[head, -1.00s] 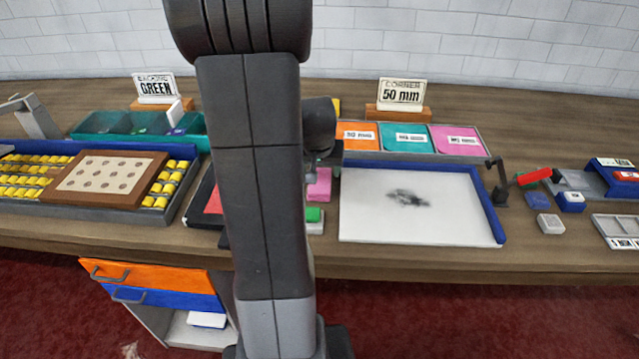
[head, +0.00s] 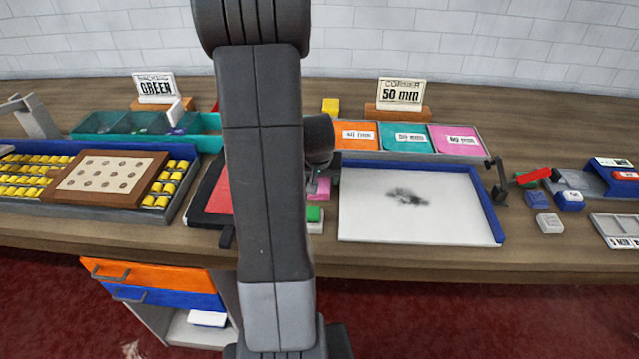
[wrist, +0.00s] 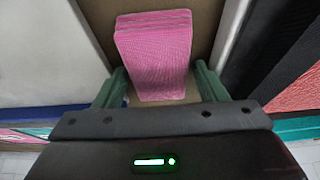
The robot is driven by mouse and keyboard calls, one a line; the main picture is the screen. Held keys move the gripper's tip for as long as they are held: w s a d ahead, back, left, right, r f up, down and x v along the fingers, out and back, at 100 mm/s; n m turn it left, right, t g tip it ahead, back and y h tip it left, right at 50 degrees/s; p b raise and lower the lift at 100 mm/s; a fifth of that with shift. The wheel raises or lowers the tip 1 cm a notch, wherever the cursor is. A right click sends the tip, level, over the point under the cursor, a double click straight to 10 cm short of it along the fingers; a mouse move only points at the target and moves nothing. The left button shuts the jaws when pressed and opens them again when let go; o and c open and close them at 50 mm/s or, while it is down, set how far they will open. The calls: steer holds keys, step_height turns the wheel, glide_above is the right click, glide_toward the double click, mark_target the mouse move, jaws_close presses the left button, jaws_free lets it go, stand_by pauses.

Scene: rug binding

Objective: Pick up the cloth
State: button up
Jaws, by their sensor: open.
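The cloth is a pink, ribbed, folded pad. It lies on the wooden worktop in the wrist view (wrist: 153,55) and shows partly behind my arm in the head view (head: 320,187). My gripper (wrist: 160,72) is open, with its two green fingers spread to either side of the cloth's near end. The cloth's far part extends beyond the fingertips. I cannot tell whether a finger touches it. In the head view my arm hides most of the gripper.
A white board with a blue rim (head: 410,222) lies right of the cloth in the head view. A dark tray with a red pad (head: 217,190) is to its left. A green-topped block (head: 314,214) sits in front. Orange, teal and pink bins (head: 405,138) stand behind.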

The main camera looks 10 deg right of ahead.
mark_target(320, 180)
steer(key=shift+f, duration=0.15)
steer(key=c, duration=0.7)
steer(key=shift+c, duration=0.2)
step_height(320, 180, up, 10)
steer(key=shift+r, duration=0.2)
steer(key=shift+o, duration=0.9)
steer(key=shift+c, duration=0.4)
